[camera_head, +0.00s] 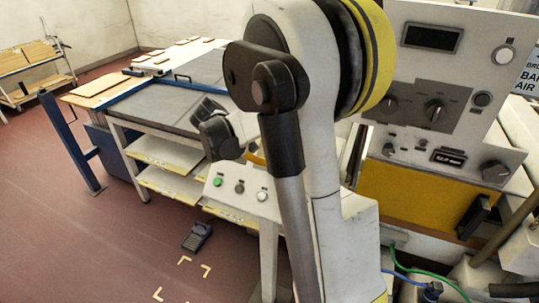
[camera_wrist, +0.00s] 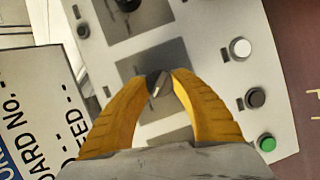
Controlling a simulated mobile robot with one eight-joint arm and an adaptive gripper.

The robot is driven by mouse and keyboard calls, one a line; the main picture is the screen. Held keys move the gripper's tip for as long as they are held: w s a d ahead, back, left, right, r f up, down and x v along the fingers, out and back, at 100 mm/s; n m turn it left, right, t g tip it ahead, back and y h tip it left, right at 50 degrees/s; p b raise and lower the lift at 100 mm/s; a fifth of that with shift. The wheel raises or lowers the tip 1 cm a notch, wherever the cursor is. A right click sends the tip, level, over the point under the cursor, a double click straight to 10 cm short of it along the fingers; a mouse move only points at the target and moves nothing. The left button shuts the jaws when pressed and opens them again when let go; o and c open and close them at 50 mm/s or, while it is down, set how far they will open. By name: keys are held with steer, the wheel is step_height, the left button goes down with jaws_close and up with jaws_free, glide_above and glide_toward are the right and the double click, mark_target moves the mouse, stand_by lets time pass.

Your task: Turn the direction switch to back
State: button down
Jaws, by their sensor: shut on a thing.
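In the wrist view, the two yellow fingers of my gripper (camera_wrist: 160,83) are closed on a small round black knob with a pale pointer, the direction switch (camera_wrist: 159,84). It sits on a dark grey plate on a pale panel. The pointer lies at a slant in this view. Its markings cannot be read, and the fingers cover its sides. In the head view my arm hides the switch and most of the gripper.
Right of the switch in the wrist view are a white button (camera_wrist: 240,48), a black button (camera_wrist: 254,98) and a green button (camera_wrist: 267,143). Another dark knob (camera_wrist: 128,3) is at the top. In the head view, a control cabinet (camera_head: 455,60) stands right and a conveyor table (camera_head: 180,100) left.

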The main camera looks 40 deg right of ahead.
stand_by(0.3)
steer(key=c, duration=1)
jaws_free()
steer(key=v, duration=1.2)
steer(key=shift+w, duration=0.1)
steer(key=shift+f, duration=0.1)
